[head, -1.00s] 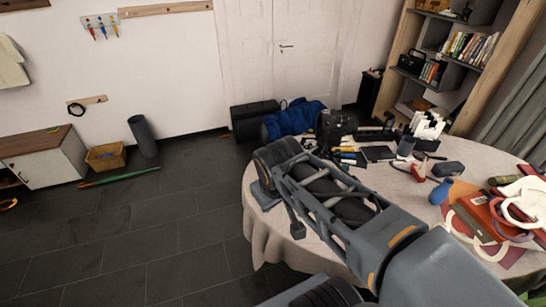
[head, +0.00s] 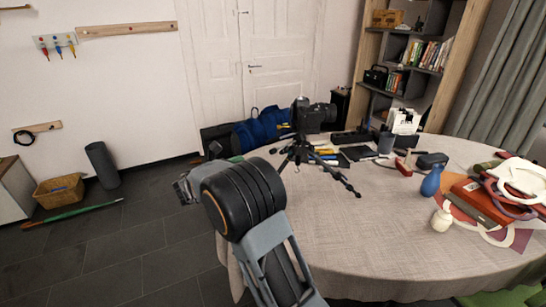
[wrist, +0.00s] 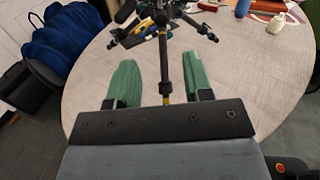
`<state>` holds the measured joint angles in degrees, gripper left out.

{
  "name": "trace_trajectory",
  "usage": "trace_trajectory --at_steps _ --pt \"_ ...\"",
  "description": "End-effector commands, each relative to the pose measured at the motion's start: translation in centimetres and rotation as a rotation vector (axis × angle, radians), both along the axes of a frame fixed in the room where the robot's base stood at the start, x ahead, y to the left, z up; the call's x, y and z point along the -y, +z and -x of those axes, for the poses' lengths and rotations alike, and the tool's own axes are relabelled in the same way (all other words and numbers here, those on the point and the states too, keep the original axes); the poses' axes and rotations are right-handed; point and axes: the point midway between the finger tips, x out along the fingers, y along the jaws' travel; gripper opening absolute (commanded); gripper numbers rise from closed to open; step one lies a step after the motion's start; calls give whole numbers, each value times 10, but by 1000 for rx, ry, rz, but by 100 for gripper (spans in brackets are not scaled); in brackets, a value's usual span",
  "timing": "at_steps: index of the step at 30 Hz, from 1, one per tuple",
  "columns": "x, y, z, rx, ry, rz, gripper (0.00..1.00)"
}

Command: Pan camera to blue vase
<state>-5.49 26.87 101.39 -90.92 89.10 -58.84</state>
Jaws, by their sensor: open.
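A black camera (head: 314,116) sits on a small black tripod (head: 301,149) on the round table, its lens end toward the right. The blue vase (head: 431,182) stands on the table to the right of the tripod. A small blue piece, apparently the vase (wrist: 242,8), shows at the top of the wrist view. My gripper (wrist: 160,80) is open, with two green fingers. A thin black rod of the tripod (wrist: 164,65) appears between the fingers; I cannot tell whether they touch it. In the head view my wrist hides most of the gripper.
A small white jar (head: 441,219) stands near the vase. An orange-red book (head: 478,200) and ring shapes lie at the right. Pens, a black pad (head: 358,153) and a dark cup (head: 386,143) are behind the tripod. The front of the cloth-covered table (head: 370,240) is clear.

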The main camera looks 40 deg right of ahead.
Motion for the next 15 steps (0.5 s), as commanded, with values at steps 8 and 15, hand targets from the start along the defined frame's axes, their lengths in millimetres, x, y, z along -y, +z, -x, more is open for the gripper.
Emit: trace_trajectory --at_steps 8,15 --pt "55 0 -5 1 -5 -2 46" --pt "95 1 -10 1 -4 -3 46"
